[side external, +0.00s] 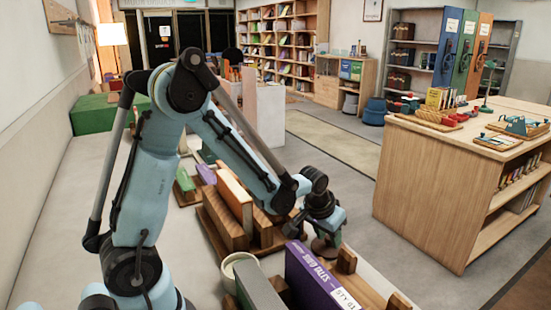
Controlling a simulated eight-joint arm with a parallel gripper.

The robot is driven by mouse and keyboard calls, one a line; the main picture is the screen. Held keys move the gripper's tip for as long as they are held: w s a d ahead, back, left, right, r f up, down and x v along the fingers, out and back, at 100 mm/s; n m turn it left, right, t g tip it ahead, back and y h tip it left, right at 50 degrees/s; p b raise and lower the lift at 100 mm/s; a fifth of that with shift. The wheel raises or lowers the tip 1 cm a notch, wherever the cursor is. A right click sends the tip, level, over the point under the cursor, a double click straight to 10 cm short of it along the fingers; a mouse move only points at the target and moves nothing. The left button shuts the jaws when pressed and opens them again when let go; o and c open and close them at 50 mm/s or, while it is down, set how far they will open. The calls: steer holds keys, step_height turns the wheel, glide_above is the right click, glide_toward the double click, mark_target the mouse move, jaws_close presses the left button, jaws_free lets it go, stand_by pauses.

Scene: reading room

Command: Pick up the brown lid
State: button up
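My gripper (325,237) points down at the lower middle of the side external view, just behind the upright purple book. Its fingers are small and dark, and I cannot tell whether they are open or shut. A dull brown rounded piece (325,249) shows directly beneath the gripper, close to or touching its tip. It may be the brown lid, but it is too small and too covered to be sure. Whether it is held cannot be told.
The purple book (312,278) and wooden blocks stand close in front of my gripper. A pale cup (238,262) is to their left. Wooden book holders (225,229) lie behind it. A wooden shelf table (440,190) stands at right, with open floor between.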

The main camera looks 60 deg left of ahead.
jaws_close()
steer(key=shift+r, duration=0.1)
